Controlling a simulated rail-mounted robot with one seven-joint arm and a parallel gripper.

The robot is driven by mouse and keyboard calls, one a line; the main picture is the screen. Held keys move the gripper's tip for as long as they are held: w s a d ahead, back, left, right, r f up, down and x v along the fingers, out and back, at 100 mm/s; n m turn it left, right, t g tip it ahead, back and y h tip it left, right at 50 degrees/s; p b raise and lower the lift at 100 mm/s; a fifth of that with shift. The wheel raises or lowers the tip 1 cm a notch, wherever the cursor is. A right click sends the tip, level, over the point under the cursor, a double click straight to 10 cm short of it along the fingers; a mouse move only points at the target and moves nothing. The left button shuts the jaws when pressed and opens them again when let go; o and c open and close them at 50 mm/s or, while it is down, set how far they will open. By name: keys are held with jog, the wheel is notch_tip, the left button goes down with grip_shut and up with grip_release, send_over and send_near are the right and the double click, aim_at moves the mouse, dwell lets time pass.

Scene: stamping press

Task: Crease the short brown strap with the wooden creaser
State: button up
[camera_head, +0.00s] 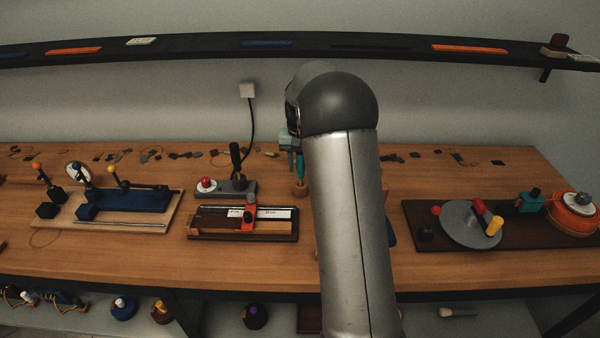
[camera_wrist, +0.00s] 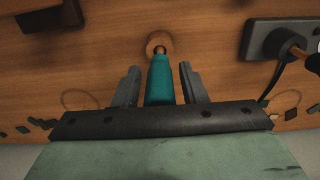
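In the wrist view, my gripper (camera_wrist: 160,84) is open, with one dark finger on each side of a teal handle (camera_wrist: 160,82). A narrow gap shows on both sides of the handle. The handle's far end meets a round wooden piece (camera_wrist: 158,38) on the table. In the head view, the teal handle (camera_head: 300,165) stands about upright over that wooden piece (camera_head: 300,190), beside my arm. I cannot tell whether this is the wooden creaser. I cannot make out the short brown strap for certain; my arm hides part of the table.
Left of my arm is a wooden fixture (camera_head: 202,235) with a red slider (camera_head: 249,212), and behind it a grey lever base (camera_head: 241,190). A blue device (camera_head: 145,200) stands farther left. A dark board (camera_head: 420,212) with a grey disc (camera_head: 465,225) lies right. Small scraps line the back.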

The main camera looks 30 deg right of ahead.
grip_shut()
jog(key=c, duration=0.8)
grip_release()
jog(key=shift+r+p, duration=1.95)
jog(key=shift+r, duration=0.85)
